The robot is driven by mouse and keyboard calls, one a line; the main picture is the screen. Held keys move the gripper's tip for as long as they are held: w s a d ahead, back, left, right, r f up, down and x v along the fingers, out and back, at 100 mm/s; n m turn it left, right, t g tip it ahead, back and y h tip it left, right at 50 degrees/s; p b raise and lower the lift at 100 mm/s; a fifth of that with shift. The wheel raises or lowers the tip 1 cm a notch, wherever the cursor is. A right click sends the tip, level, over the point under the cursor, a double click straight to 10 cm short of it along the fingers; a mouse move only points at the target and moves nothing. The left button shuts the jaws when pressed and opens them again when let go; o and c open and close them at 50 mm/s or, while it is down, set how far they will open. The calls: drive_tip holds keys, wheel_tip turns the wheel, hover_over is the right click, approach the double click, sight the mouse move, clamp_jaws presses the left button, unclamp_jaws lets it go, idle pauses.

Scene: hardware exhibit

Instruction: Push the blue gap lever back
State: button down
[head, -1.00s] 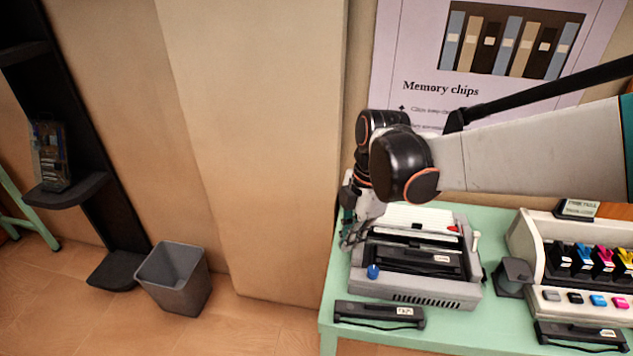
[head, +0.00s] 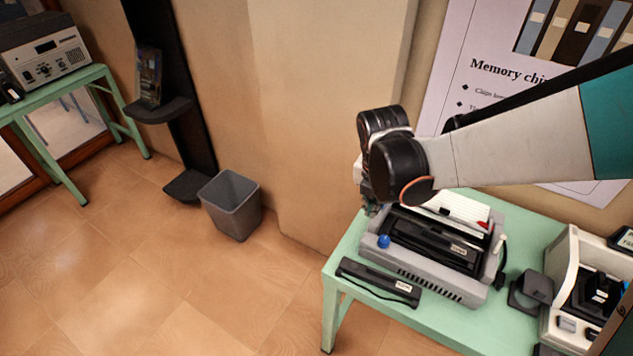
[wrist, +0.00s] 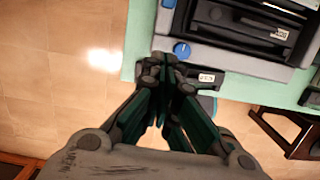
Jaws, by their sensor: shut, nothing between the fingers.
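The blue gap lever shows as a round blue knob (head: 383,241) on the front left corner of a grey and black machine (head: 470,289). The same blue knob (wrist: 181,50) is near the top middle of the wrist view, with a pale mark on it. My gripper (wrist: 167,68) has its dark green fingers together and empty. In the wrist view its tips appear just below and left of the knob; I cannot tell the height between them. In the head view my wrist hides most of the gripper, behind and left of the knob.
A black bar-shaped device (head: 378,281) with a cable lies on the green table (head: 440,318) in front of the machine. A small dark grey block (head: 532,289) and a white printer-like unit (head: 567,270) stand to the right. A grey bin (head: 232,207) stands on the floor.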

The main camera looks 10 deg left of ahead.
drive_tip(key=shift+s+a, duration=0.4)
drive_tip(key=shift+a, duration=0.05)
drive_tip(key=f+b, duration=0.1)
drive_tip(key=f, duration=0.2)
drive_tip(key=w+f+b, duration=0.1)
drive_tip(key=f, duration=0.2)
drive_tip(key=w+d+f+b, duration=0.1)
drive_tip(key=f, duration=0.3)
drive_tip(key=shift+w+f, duration=0.1)
drive_tip(key=shift+w+d+r, duration=0.2)
drive_tip(key=shift+w+r, duration=0.2)
drive_tip(key=shift+w, duration=0.1)
drive_tip(key=shift+w+d+r, duration=0.15)
drive_tip(key=shift+w+r, duration=0.25)
drive_tip(key=shift+w, duration=0.1)
drive_tip(key=shift+w+d+r+b, duration=0.2)
drive_tip(key=shift+w+r+b, duration=0.15)
drive_tip(key=shift+w, duration=0.2)
drive_tip(key=shift+a+r, duration=0.15)
